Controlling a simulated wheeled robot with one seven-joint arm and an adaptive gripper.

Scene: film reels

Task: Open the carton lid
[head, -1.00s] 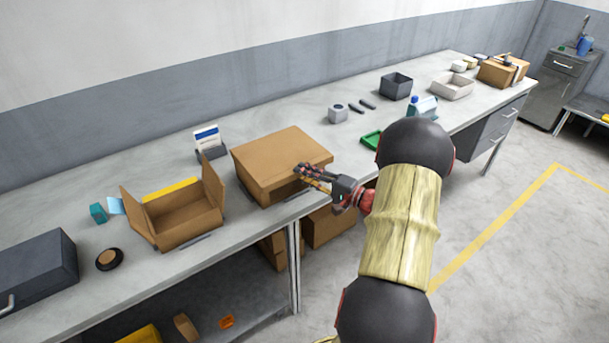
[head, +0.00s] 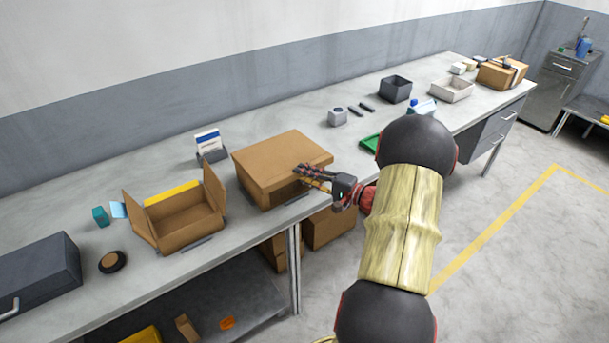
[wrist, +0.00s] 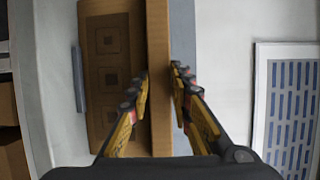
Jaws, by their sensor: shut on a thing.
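The closed brown carton (head: 262,190) stands on the long grey workbench, left of my arm. Its flat lid (head: 285,155) lies level on top, with an overhanging rim. My gripper (head: 303,176) is at the lid's front right edge, reaching in from the right. In the wrist view, my gripper's two fingertips (wrist: 161,72) sit on either side of the lid's brown rim (wrist: 160,40), shut on it. The carton's side with printed squares (wrist: 108,75) shows left of the rim. The fingers hide part of the rim.
An open carton (head: 180,218) with raised flaps stands left on the workbench (head: 90,185). A card holder (head: 211,148) is behind, a grey block (head: 337,117) and a green tray (head: 371,143) to the right. A dark toolbox (head: 40,270) is at far left.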

